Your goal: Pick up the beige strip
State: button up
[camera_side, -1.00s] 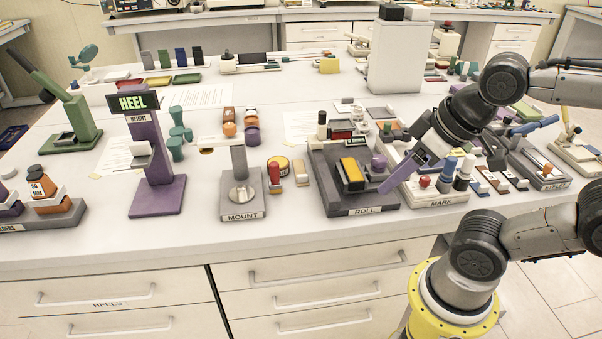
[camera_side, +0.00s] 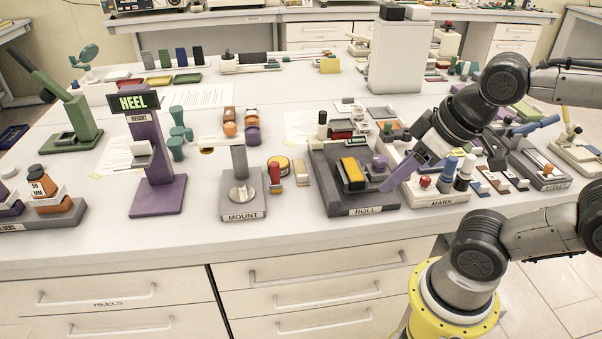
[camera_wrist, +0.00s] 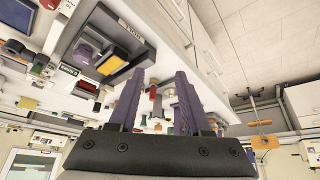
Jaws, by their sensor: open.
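The beige strip (camera_side: 301,172) is a small pale block on the white table in the side view. It lies between a red-and-tan piece (camera_side: 275,176) by the MOUNT stand and the grey ROLL base. My gripper (camera_side: 391,184) has purple fingers and is over the right part of the ROLL station, to the right of the strip and apart from it. In the wrist view my gripper (camera_wrist: 160,88) shows its two fingers spread with a gap between them and nothing held. I cannot surely pick out the strip in that view.
The MOUNT stand (camera_side: 242,190) is left of the strip. The ROLL station (camera_side: 362,209), with a yellow roller (camera_side: 352,168), is right of it. The MARK station (camera_side: 440,199) is further right. The purple HEEL stand (camera_side: 158,196) is further left. The table's front strip is clear.

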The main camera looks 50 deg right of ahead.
jog(key=w+r+n, duration=0.5)
jog(key=r, duration=0.1)
jog(key=n+g, duration=0.4)
jog(key=g, duration=0.2)
send_over(306, 174)
jog(key=f, duration=1.5)
jog(key=shift+w+a+f, duration=0.15)
jog(key=shift+a+f, duration=0.05)
jog(key=shift+f, duration=0.05)
jog(key=shift+d+f, duration=0.1)
jog(key=shift+f, duration=2.85)
